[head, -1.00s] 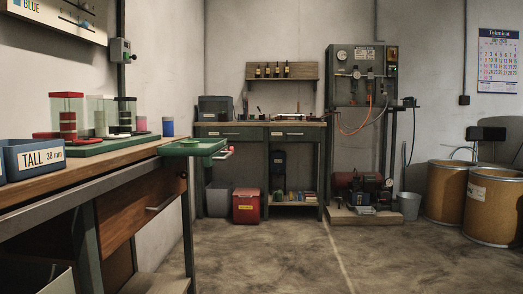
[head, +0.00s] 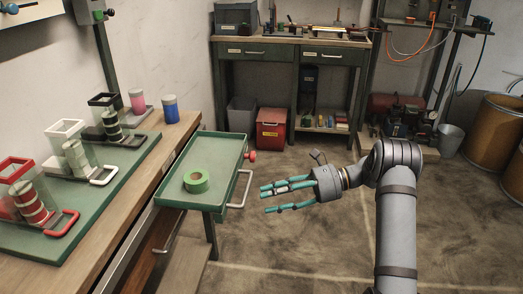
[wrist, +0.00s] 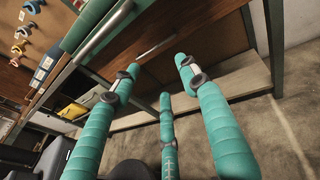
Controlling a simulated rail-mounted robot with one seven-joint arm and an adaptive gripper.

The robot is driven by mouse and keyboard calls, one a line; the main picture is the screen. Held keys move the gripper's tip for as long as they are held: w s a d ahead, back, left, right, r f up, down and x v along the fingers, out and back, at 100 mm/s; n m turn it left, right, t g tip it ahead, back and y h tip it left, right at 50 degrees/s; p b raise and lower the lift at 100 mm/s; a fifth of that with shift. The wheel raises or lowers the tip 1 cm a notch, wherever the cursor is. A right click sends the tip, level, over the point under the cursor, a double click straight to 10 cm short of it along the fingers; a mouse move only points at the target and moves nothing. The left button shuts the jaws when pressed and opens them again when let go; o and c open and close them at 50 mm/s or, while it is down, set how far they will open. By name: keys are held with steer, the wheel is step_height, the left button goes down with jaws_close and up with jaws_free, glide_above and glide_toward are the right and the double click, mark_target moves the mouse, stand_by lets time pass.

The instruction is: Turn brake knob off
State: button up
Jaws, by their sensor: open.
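A red knob (head: 250,156), likely the brake knob, sits on the right side of the green tray (head: 206,145) at the bench's edge. I cannot tell its setting. A pale handle (head: 241,188) is on the same side of the tray, nearer me. My gripper (head: 266,197) is open and empty, its teal fingers pointing left. It appears to the right of the handle and nearer than the knob, apart from both. In the wrist view my three spread fingers (wrist: 157,70) have nothing between them; the knob is not identifiable there.
A green tape roll (head: 196,180) lies in the tray. Left on the bench (head: 182,133), a green board (head: 66,222) carries red, white and black dispensers. A back workbench (head: 287,41) has a red bin (head: 270,130) beneath. The floor around my gripper looks clear.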

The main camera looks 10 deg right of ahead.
mark_target(250, 157)
steer(key=w+d+r+m+t+y+p, duration=0.1)
steer(key=w+d+r+m+t+p, duration=0.3)
steer(key=d+r, duration=0.4)
steer(key=w+b+x, duration=0.1)
steer(key=b+x, duration=0.1)
steer(key=x, duration=0.8)
steer(key=shift+t, duration=0.4)
steer(key=shift+w+d+r, duration=0.1)
steer(key=shift+d+r, duration=0.05)
steer(key=shift+c, duration=0.7)
steer(key=c, duration=1)
steer(key=shift+o, duration=0.2)
